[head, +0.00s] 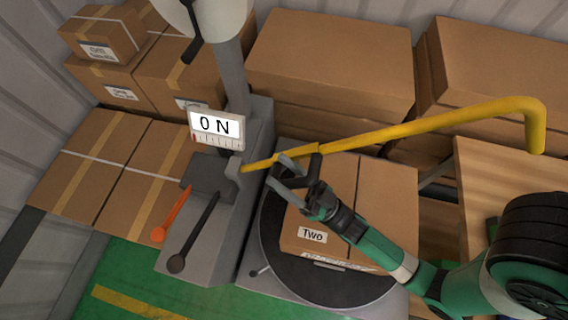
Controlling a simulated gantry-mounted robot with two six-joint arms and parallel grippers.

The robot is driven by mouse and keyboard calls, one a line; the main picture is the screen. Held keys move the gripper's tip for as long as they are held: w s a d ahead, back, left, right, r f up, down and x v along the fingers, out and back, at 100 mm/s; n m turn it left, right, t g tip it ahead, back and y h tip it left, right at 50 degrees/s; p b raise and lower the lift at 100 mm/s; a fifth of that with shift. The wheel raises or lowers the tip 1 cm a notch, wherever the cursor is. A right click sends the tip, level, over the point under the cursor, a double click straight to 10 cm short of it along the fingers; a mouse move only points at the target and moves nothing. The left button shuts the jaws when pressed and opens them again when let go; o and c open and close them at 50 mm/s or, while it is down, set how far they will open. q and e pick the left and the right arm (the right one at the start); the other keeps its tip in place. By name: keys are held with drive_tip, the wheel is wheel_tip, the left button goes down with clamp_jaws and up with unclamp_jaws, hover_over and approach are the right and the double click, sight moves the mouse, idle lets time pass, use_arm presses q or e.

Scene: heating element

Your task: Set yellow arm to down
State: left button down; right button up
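The yellow arm (430,124) is a long bar that runs from the grey machine (255,135) up to the right and ends in a downward bend at the far right. My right gripper (278,172) is at the bar's left part, near the machine. Its fingers lie around or just beside the bar; I cannot tell whether they touch it or how far apart they are closed. My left gripper is not in view.
An orange lever (172,214) and a black lever (194,232) stick out at the machine's front left. A box labelled "Two" (385,205) sits on a dark round plate (330,284) below the bar. Cardboard boxes (330,60) fill the back. Green floor (215,303) lies in front.

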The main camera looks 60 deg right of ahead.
idle(0.4)
drive_tip(key=b+v, duration=0.1)
drive_tip(key=v, duration=1)
drive_tip(key=shift+s+f, duration=0.2)
drive_tip(key=shift+s, duration=0.05)
